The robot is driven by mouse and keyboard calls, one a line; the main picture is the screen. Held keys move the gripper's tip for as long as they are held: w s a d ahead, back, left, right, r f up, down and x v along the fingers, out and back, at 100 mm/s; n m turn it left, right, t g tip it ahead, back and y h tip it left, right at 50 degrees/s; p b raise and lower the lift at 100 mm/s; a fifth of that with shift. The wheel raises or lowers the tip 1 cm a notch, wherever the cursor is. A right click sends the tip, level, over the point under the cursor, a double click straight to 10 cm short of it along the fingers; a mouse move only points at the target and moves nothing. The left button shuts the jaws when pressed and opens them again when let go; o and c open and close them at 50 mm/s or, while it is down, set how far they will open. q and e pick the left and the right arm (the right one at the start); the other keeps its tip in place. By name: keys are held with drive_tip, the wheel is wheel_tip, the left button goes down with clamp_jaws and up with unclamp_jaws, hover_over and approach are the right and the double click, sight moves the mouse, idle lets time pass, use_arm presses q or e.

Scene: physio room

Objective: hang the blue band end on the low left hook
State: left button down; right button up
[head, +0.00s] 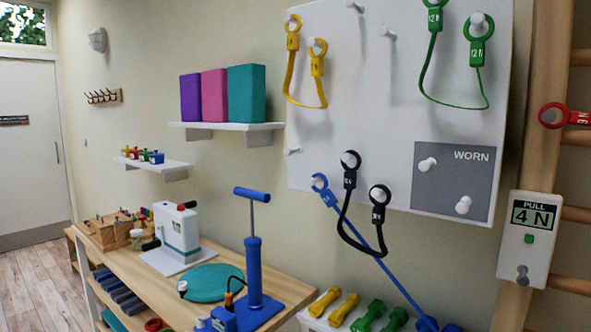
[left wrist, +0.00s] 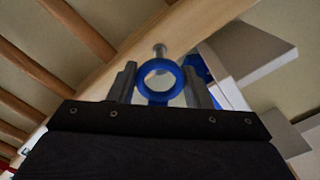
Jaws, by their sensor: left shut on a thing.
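In the left wrist view my left gripper (left wrist: 161,85) is shut on a blue ring-shaped band end (left wrist: 180,76). In the head view a blue band end (head: 320,184) is at the lower left of the white board (head: 400,70), apparently on a peg. Its blue strap (head: 375,255) runs down right towards the dumbbells. A bare peg (head: 292,151) is above left of that ring. Neither gripper shows in the head view.
Black (head: 350,175), yellow (head: 293,40) and green (head: 434,20) bands hang on the board. A grey WORN panel (head: 453,190) has bare pegs. A 4 N gauge (head: 529,240) is on the wooden post at right. A blue pump (head: 253,275) stands on the table (head: 285,285).

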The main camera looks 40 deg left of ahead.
use_arm(q)
drive_tip(key=shift+w+d+f, duration=0.15)
drive_tip(key=shift+d+f, duration=0.05)
drive_tip(key=shift+w, duration=0.4)
drive_tip(key=shift+d, duration=0.1)
idle(0.6)
drive_tip(key=shift+w, duration=1.1)
drive_tip(key=shift+w+f, duration=0.1)
drive_tip(key=shift+w, duration=0.2)
drive_tip(key=shift+w, duration=0.3)
drive_tip(key=shift+a+r+p, duration=0.3)
drive_tip(key=shift+r+p, duration=0.05)
drive_tip(key=shift+p, duration=0.05)
idle(0.4)
